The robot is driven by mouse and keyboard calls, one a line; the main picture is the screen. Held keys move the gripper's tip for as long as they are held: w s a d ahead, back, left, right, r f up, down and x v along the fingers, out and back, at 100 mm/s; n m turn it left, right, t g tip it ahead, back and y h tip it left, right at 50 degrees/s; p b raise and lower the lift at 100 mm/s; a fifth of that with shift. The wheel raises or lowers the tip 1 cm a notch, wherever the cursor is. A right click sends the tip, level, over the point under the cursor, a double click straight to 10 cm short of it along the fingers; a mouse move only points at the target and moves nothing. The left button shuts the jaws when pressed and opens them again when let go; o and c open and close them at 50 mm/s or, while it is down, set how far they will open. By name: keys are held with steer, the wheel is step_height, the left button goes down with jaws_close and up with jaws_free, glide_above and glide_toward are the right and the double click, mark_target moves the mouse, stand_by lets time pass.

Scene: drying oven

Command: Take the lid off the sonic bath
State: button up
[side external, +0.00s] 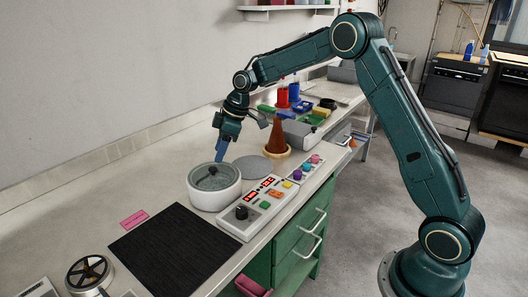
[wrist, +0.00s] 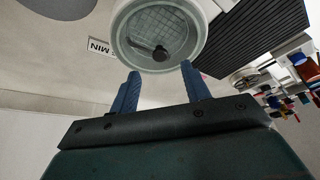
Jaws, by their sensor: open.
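The sonic bath (side external: 213,196) is a round white tub on the bench, just behind its control panel. A see-through lid with a black knob (side external: 213,170) appears to lie on it. My gripper (side external: 219,158) points down just above the bath's far side. Its blue fingers (wrist: 160,72) are spread apart with nothing between them, and the knob shows beyond their tips.
A flat grey disc (side external: 252,167) lies on the bench behind the bath. The control panel (side external: 258,207) is close at its right. A black mat (side external: 173,249) lies in front, with a pink label (side external: 134,219) beside it. A brown cone (side external: 277,135) stands farther back.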

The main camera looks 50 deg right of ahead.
mark_target(213, 168)
steer(key=shift+a+f, duration=0.1)
steer(key=shift+f, duration=0.15)
steer(key=shift+w+f, duration=0.1)
steer(key=shift+x, duration=2.5)
jaws_close()
